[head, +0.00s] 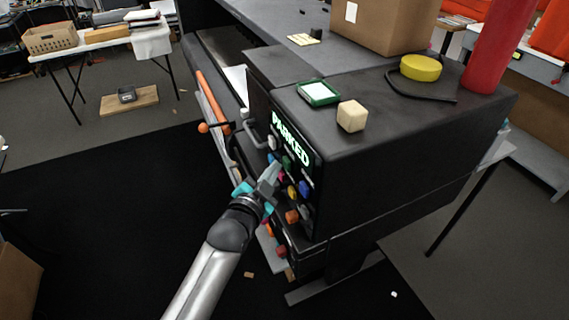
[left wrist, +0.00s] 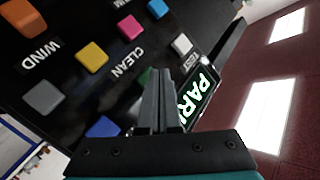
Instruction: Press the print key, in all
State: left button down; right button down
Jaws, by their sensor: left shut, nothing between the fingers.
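The key panel is on the near face of a black machine (head: 400,145), under a lit display reading PARKED (head: 290,138). My left gripper (head: 271,172) is shut and empty in front of the panel. Its fingers (left wrist: 159,85) partly cover a green key (left wrist: 139,110). A white key (left wrist: 182,44), pink key (left wrist: 133,24), yellow key (left wrist: 92,55), blue key (left wrist: 103,127), grey key (left wrist: 42,97) and orange key (left wrist: 23,18) show around them. WIND and CLEAN are readable; I cannot read a print label. Contact with a key is unclear. My right gripper is out of view.
On the machine top are a cream block (head: 351,116), a green-framed tray (head: 318,93), a yellow disc (head: 420,68), a cardboard box (head: 385,25) and a red cylinder (head: 497,45). An orange bar (head: 211,98) runs along the machine's left side. Dark floor left of it is mostly clear.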

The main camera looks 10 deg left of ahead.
pick_arm(q)
jog(key=shift+w+d, duration=0.25)
jog(key=shift+d, duration=0.2)
dwell(0.5)
jog(key=shift+a, duration=0.1)
jog(key=shift+s+a+p, duration=0.5)
jog(key=shift+a+p, duration=0.05)
jog(key=shift+a, duration=0.1)
jog(key=s+a, duration=0.1)
jog(key=s+a+p, duration=0.1)
jog(key=a+p, duration=0.1)
jog(key=a, duration=0.1)
jog(key=shift+s+a, duration=0.1)
jog(key=shift+s, duration=0.3)
jog(key=shift+f, duration=0.1)
dwell(0.7)
